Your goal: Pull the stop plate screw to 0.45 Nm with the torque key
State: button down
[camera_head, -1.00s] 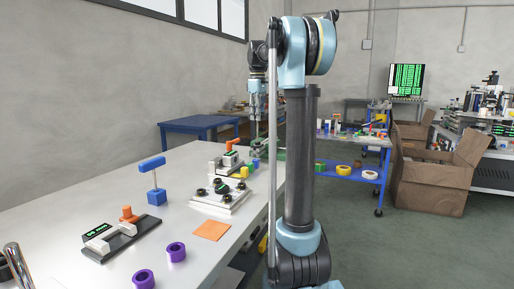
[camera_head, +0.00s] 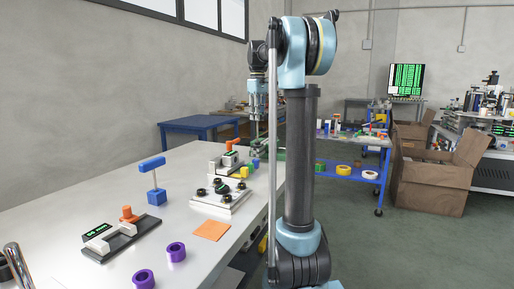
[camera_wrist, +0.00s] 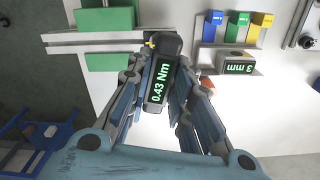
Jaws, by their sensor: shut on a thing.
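The torque key (camera_wrist: 163,84) is a dark tool whose green display reads 0.43 Nm in the wrist view. My gripper (camera_wrist: 161,88) is shut on it, with a finger on either side. The key's upper end lies over a pale metal bar (camera_wrist: 85,40) between two green blocks (camera_wrist: 108,20). A small yellow bit shows beside that end. The stop plate screw is hidden or too small to make out, so I cannot tell how the tip sits on it. In the head view my gripper (camera_head: 257,103) hangs over the table's far end, partly behind my arm.
A rack (camera_wrist: 226,62) with blue, green and yellow pieces and a "3 mm" display is close right of the key. On the white table (camera_head: 110,200) stand a blue T-handled tool (camera_head: 153,180), a black-knobbed plate (camera_head: 220,200), an orange square (camera_head: 212,230) and purple rings (camera_head: 176,251).

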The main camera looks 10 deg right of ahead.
dwell(0.5)
dwell(0.3)
jog(key=shift+r, duration=1.2)
jog(key=shift+r, duration=2.45)
